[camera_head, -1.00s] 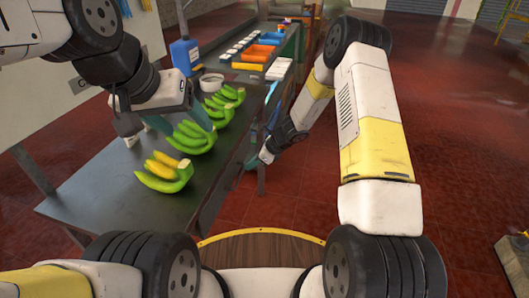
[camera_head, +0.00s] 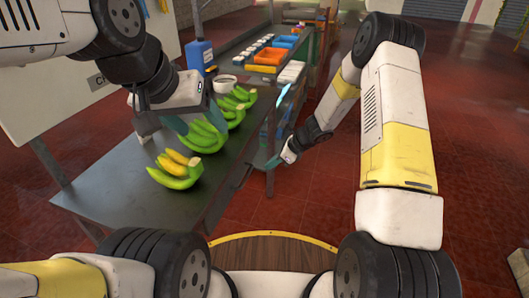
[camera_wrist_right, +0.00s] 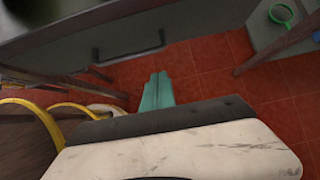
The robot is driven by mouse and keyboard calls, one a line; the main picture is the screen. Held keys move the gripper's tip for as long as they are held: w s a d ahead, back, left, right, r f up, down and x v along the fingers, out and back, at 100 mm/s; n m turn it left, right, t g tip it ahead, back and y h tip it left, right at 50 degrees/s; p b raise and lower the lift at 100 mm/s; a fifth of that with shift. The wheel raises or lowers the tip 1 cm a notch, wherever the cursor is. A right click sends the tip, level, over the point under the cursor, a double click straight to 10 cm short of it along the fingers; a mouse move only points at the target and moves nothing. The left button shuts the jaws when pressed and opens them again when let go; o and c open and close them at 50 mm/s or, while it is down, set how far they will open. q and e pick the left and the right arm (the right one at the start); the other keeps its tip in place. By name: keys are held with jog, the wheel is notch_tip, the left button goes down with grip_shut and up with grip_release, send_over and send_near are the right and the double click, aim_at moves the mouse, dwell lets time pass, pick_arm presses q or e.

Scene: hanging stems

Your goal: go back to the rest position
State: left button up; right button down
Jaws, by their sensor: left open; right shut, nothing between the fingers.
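My left gripper (camera_head: 160,129) hangs open over the table in the head view. One teal fingertip overlaps the middle green banana bunch (camera_head: 208,136) in the picture; I cannot tell if they touch. Nothing shows between its fingers. My right gripper (camera_head: 277,163) is shut and empty, pointing down beside the table's right edge over the floor. Its teal fingers also show closed together in the right wrist view (camera_wrist_right: 157,91). A yellow and green banana bunch (camera_head: 177,172) lies nearest on the table, and another green bunch (camera_head: 240,97) lies farther back.
The dark table (camera_head: 125,195) is bare at its near end. A blue jug (camera_head: 201,57) and a small bowl (camera_head: 225,79) stand behind the bananas. Orange crates (camera_head: 270,56) sit on a bench beyond. Red floor (camera_head: 310,195) is open to the right.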

jog(key=s+d+r+n+h, duration=0.1)
jog(key=s+d+r+n, duration=0.25)
jog(key=r, duration=0.55)
jog(key=s+d+r+n+t, duration=0.15)
jog(key=s+r+n, duration=0.3)
jog(key=r, duration=0.55)
jog(key=s+d+r+n+h, duration=0.1)
jog(key=s+d+r+n, duration=0.3)
jog(key=r, duration=0.5)
jog(key=s+d+r+n+h, duration=0.1)
jog(key=s+r+n, duration=0.1)
jog(key=s, duration=0.4)
jog(key=s+d+r+n+t+h, duration=0.1)
jog(key=s+d+r+n, duration=0.1)
jog(key=s, duration=0.4)
jog(key=s+d+r+n+t+h, duration=0.1)
jog(key=s+d+r+n, duration=0.1)
jog(key=s+n, duration=0.3)
jog(key=shift+s+d+r+n, duration=0.25)
jog(key=shift+s+r+n, duration=0.2)
jog(key=shift+r, duration=0.4)
jog(key=shift+t, duration=0.25)
